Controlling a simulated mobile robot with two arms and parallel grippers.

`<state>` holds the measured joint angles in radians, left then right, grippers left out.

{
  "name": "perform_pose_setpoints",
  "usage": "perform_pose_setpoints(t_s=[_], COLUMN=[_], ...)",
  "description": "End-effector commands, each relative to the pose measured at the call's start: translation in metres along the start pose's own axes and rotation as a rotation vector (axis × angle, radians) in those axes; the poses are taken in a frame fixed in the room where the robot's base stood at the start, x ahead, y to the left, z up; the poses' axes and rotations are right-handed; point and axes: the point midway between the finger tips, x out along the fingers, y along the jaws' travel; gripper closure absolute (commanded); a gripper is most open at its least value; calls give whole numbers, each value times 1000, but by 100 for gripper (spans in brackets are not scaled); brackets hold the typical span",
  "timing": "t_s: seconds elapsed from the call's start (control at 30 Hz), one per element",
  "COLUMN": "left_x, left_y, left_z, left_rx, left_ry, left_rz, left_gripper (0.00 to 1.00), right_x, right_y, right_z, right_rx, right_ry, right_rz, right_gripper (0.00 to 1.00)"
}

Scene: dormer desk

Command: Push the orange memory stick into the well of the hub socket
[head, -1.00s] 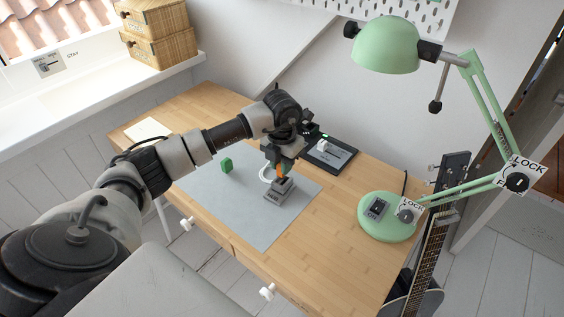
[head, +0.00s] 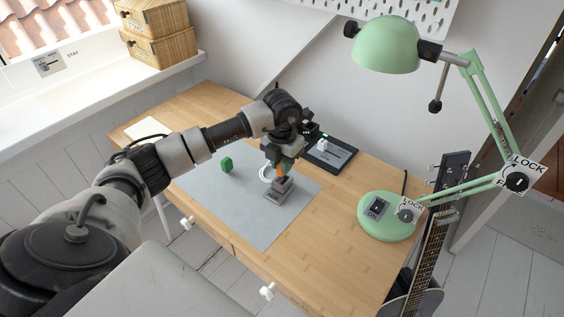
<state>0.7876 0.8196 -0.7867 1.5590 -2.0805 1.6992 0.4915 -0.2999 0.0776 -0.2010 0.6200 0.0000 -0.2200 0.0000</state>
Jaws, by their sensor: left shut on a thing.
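The orange memory stick (head: 281,171) shows as a small orange patch between the fingers of my left gripper (head: 281,168), which is shut on it. The grey hub socket (head: 279,190) stands on the grey mat, directly below the gripper. The stick's lower end is at the top of the hub; I cannot tell how deep it sits in the well, as the fingers and the small size hide this. My right gripper is not in view.
A green block (head: 226,164) stands on the grey mat (head: 240,210), left of the hub. The green lamp (head: 386,226) stands at the right of the wooden desk (head: 345,262). The mat's front part is clear.

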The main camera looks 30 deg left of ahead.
Motion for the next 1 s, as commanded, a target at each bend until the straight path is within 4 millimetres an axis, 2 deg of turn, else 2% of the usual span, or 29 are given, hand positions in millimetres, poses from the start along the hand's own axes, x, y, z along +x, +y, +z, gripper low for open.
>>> perform_pose_setpoints(t_s=[0.47, 1.0], left_x=[1, 14], left_y=[0, 0], left_z=[0, 0], left_rx=[0, 0], left_ry=[1, 2], left_rz=[0, 0], left_gripper=[100, 100], right_x=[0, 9], right_y=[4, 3], right_z=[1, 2], right_rx=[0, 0], right_ry=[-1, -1], right_rz=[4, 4], right_gripper=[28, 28])
